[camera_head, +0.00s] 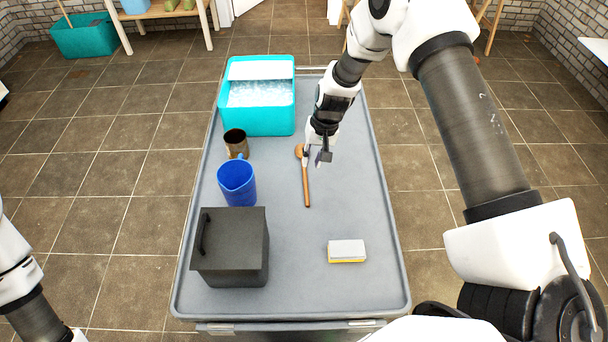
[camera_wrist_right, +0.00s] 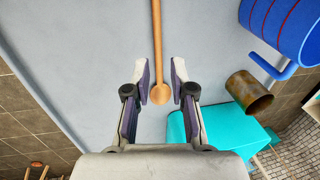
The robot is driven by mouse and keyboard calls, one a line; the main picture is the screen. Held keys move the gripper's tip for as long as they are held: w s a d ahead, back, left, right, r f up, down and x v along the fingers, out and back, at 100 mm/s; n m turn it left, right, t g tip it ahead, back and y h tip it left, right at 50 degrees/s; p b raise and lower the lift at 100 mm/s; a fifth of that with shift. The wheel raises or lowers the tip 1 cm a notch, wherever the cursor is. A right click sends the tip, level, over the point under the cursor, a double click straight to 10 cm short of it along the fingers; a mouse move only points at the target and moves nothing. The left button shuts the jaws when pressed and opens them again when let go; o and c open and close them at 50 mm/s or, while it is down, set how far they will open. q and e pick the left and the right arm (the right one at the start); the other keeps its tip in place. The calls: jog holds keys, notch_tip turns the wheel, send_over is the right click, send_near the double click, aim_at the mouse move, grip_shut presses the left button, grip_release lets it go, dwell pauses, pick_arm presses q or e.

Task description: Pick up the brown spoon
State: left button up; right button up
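The brown spoon (camera_head: 306,185) lies on the grey cart top (camera_head: 350,210), its handle running toward the front and its bowl at the far end. My right gripper (camera_head: 319,157) is over the spoon's bowl end and partly hides it in the head view. In the right wrist view the spoon (camera_wrist_right: 157,45) runs down from the top edge. Its bowl lies between the two open fingers of my right gripper (camera_wrist_right: 161,75), with gaps on both sides. I cannot tell the exact height above the cart. My left gripper is out of view; only part of my left arm shows.
A blue pitcher (camera_head: 238,186), a brown mug (camera_head: 236,143) and a dark box (camera_head: 232,262) stand left of the spoon. A teal ice-filled cooler (camera_head: 259,118) stands at the back. A sponge (camera_head: 347,250) lies front right. The cart top right of the spoon is clear.

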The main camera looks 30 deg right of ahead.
aim_at(306, 183)
jog(key=f, duration=0.1)
jog(key=f+b, duration=0.1)
jog(key=shift+w+d+f, duration=0.1)
jog(key=shift+w+f, duration=0.1)
jog(key=shift+f, duration=0.1)
jog(key=f, duration=0.2)
jog(key=a+f, duration=0.1)
jog(key=f, duration=0.4)
jog(key=shift+a, duration=0.3)
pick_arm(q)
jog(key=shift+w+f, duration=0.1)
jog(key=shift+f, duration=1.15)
pick_arm(e)
grip_shut()
